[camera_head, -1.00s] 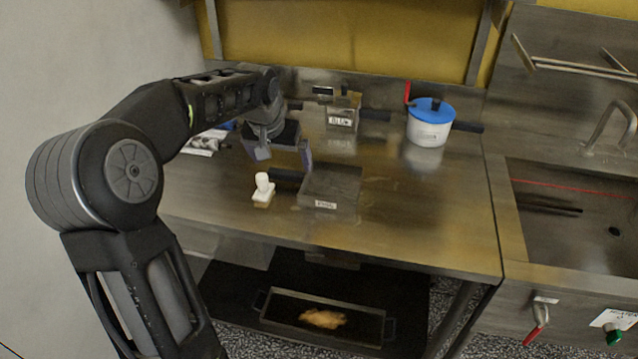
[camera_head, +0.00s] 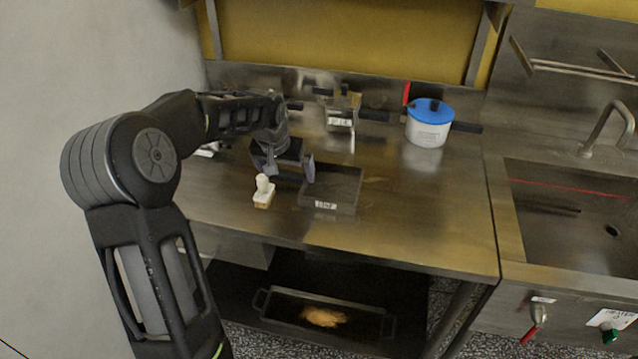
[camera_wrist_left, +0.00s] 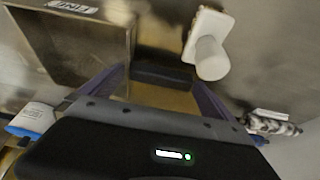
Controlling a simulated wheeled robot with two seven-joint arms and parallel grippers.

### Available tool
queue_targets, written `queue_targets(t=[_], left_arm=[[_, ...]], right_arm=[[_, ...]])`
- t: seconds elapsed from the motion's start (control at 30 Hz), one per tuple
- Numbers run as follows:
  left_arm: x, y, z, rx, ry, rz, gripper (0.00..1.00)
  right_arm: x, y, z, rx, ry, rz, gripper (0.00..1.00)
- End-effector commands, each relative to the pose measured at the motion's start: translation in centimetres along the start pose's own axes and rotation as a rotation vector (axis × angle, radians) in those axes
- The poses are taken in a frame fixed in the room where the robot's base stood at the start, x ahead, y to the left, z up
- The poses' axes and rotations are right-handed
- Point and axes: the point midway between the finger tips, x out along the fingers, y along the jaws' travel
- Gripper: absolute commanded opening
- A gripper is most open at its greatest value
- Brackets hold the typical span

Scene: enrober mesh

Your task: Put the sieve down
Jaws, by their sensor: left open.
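The sieve is a square, shallow, dark metal tray (camera_head: 332,188) with a label on its front side. It rests flat on the steel table, and its black handle points left. My left gripper (camera_head: 284,172) is open at the handle, on the sieve's left side. In the left wrist view the sieve's body (camera_wrist_left: 75,50) is at upper left, and the black handle (camera_wrist_left: 162,78) lies between the spread fingers of the left gripper (camera_wrist_left: 160,92). I cannot tell whether the fingers touch the handle. My right gripper is not in view.
A white-knobbed brush or stamp (camera_head: 263,192) stands close to the left gripper. A second labelled metal box (camera_head: 341,114) and a white pot with a blue lid (camera_head: 430,124) stand behind. A tray (camera_head: 275,307) is on the lower shelf. The table's front right is clear.

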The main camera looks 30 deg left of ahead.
Motion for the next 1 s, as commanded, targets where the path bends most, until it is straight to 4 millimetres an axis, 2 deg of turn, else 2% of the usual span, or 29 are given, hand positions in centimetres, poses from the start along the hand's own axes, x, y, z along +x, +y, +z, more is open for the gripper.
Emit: queue_targets(t=[0.43,1.0], left_arm=[[-0.03,-0.01,0.01,0.0,0.0,0.0,1.0],[-0.03,-0.01,0.01,0.0,-0.001,0.0,0.53]], right_arm=[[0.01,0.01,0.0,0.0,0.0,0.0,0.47],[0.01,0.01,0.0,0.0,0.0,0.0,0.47]])
